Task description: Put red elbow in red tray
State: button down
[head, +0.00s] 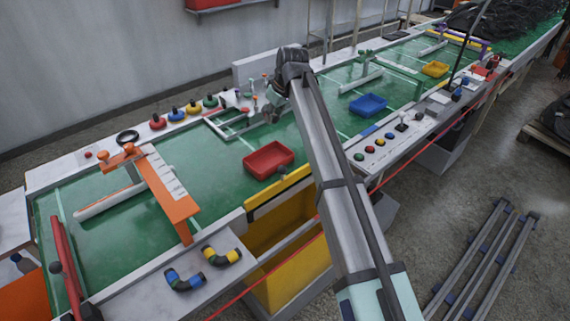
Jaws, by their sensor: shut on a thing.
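The red tray (268,159) stands on the green bench top near its front edge, and it looks empty. My gripper (269,115) is low over the bench, behind the tray and beside a white frame. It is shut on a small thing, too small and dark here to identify. I cannot make out the red elbow clearly; small red spots show among the fittings near my gripper. My arm crosses the middle of the view and hides part of the bench.
A blue tray (368,104) and a yellow tray (435,69) stand farther right. An orange gantry (168,192) is left of the red tray. Two coloured elbows (222,257) lie on the front ledge. Green surface between gripper and red tray is clear.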

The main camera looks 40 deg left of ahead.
notch_tip(320, 180, down, 20)
jog(key=shift+a+r+p, duration=0.1)
jog(key=shift+p, duration=1.1)
jog(key=shift+f, duration=0.2)
jog(key=c, duration=0.9)
grip_release()
jog(key=shift+r, duration=0.1)
jog(key=b+v, duration=0.1)
jog(key=v, duration=1.1)
jog(key=shift+a+r, duration=0.1)
jog(key=shift+r, duration=0.05)
